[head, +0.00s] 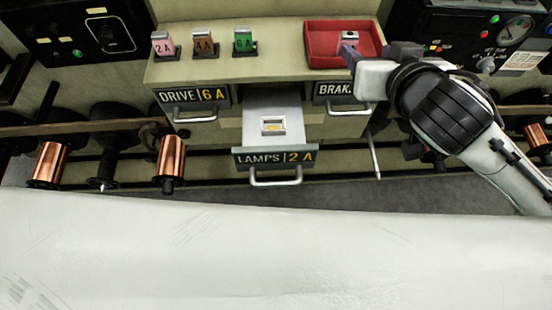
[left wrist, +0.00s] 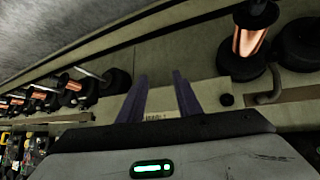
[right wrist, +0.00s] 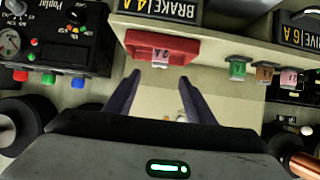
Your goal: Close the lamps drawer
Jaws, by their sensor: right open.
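The lamps drawer (head: 275,156), labelled LAMPS 2 A, is pulled out from the middle of the cabinet. Its bar handle (head: 275,178) faces me. A small pale piece with a yellowish patch (head: 273,126) lies inside it. My right gripper (head: 368,52) is open and empty, beside the red tray at the cabinet top's right, apart from the drawer. In the right wrist view its fingers (right wrist: 158,95) stand apart, below the tray. My left gripper (left wrist: 161,85) is open and empty in its wrist view and is not in the head view.
The red tray (head: 318,60) holds a small tagged fuse (head: 349,38). Pink, brown and green tagged fuses (head: 204,43) stand on the top. The drive drawer (head: 195,97) and brake drawer (head: 341,90) look shut. Copper spools (head: 171,158) flank the cabinet. A white surface fills the foreground.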

